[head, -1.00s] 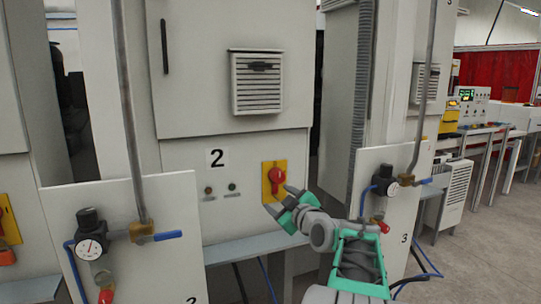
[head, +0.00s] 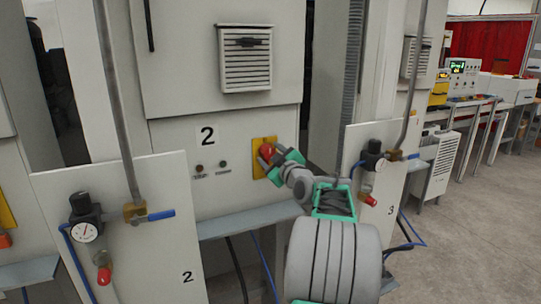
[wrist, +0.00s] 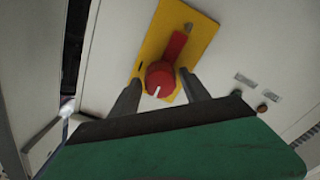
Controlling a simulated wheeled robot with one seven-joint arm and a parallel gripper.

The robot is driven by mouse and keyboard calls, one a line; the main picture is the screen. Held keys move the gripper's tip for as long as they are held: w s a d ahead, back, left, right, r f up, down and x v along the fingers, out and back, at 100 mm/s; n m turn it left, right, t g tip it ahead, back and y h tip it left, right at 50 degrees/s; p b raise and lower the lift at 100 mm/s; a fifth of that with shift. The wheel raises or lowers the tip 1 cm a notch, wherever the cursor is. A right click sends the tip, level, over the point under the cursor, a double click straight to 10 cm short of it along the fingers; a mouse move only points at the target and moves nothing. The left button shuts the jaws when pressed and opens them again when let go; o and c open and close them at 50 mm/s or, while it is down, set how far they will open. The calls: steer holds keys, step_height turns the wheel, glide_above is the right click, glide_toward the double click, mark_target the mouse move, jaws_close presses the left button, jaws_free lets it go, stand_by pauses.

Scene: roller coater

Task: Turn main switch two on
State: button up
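Main switch two is a red rotary knob (head: 266,150) on a yellow plate (head: 259,166), on the grey cabinet panel marked 2. In the wrist view the round red knob (wrist: 160,78) has a white line on its face, and a red bar extends from it towards the plate's top. My gripper (head: 270,160) is at the switch and partly covers it in the head view. In the wrist view its two dark fingers (wrist: 161,88) are apart, one on each side of the knob, with small gaps seeming to show. Contact is hard to tell.
Two small indicator buttons (head: 211,166) sit left of the switch below the label 2. White panels with a gauge (head: 86,230) and a regulator (head: 373,160) stand at left and right in front. A grey ledge (head: 250,221) runs below. Open floor lies right.

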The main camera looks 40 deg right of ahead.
jaws_close()
stand_by(0.3)
steer(key=shift+f+m+b, duration=0.1)
steer(key=shift+m+b, duration=0.2)
steer(key=shift+b, duration=0.05)
steer(key=shift+m+b, duration=1.05)
steer(key=shift+m, duration=0.15)
steer(key=m+b, duration=0.2)
steer(key=m, duration=0.3)
steer(key=shift+m, duration=0.3)
steer(key=m, duration=0.4)
steer(key=shift+m, duration=0.3)
steer(key=m+p, duration=0.1)
steer(key=m, duration=0.3)
steer(key=shift+m, duration=0.3)
